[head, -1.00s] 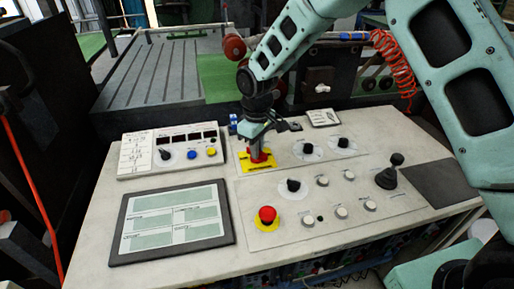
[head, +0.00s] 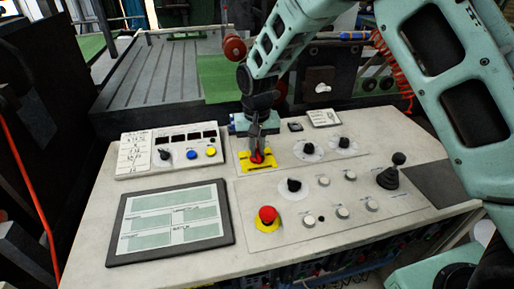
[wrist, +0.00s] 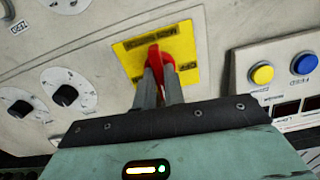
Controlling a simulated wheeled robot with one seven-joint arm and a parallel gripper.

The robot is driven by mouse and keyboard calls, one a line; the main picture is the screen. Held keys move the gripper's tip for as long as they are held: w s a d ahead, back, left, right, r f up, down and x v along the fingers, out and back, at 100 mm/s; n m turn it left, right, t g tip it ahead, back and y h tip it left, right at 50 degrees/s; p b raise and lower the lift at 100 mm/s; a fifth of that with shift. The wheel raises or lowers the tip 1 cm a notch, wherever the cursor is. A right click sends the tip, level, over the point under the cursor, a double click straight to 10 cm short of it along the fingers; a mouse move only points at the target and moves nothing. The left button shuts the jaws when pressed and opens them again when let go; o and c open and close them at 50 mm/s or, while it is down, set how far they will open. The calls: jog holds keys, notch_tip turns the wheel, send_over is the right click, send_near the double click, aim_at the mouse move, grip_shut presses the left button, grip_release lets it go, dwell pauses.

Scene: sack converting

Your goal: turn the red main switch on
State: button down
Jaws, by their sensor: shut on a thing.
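The red main switch (head: 257,157) sits on a yellow plate (head: 243,163) near the back middle of the sloping console. My gripper (head: 257,150) points down at it from above, its fingers shut on the red handle and hiding part of it. In the wrist view the red switch (wrist: 154,55) shows between and beyond the two grey fingertips (wrist: 160,72), in front of the yellow plate (wrist: 186,41). The lettering on the plate is too small to read.
A red mushroom button (head: 267,214) on a yellow disc stands at the front. Black knobs (head: 293,185), several white buttons and a joystick (head: 392,172) fill the right. A flat screen (head: 170,222) and a box with blue and yellow buttons (head: 211,152) lie left.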

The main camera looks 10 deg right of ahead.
aim_at(257, 150)
jog(key=m, duration=0.4)
jog(key=shift+r+m+p, duration=0.1)
jog(key=shift+m+p, duration=0.2)
jog(key=shift+w+m+p, duration=0.1)
jog(key=shift+m+p, duration=0.3)
jog(key=shift+m, duration=1.5)
jog(key=c, duration=1.5)
grip_release()
notch_tip(257, 150, up, 17)
jog(key=b, duration=0.2)
jog(key=shift+r+b, duration=0.15)
jog(key=shift+b, duration=0.2)
